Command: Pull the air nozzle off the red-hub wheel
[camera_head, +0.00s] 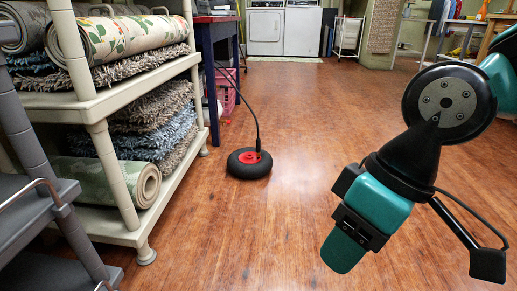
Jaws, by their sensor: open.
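The wheel (238,168) has a black tyre and a red hub. It lies flat on the wood floor near the middle of the view. The air nozzle (258,144) is a small black piece at the right side of the hub, with a thin black hose rising from it. Whether it is fully seated is too small to tell. My gripper (346,246) is teal and black, at the lower right, close to the camera. It is open, empty and well apart from the wheel; its finger details are hard to make out.
A beige shelf (105,106) with rolled and folded rugs stands at left. A grey rack (40,165) is at the near left edge. A blue table (206,55) with a pink crate (227,92) stands behind the wheel. White appliances (302,30) are far back. The floor between is clear.

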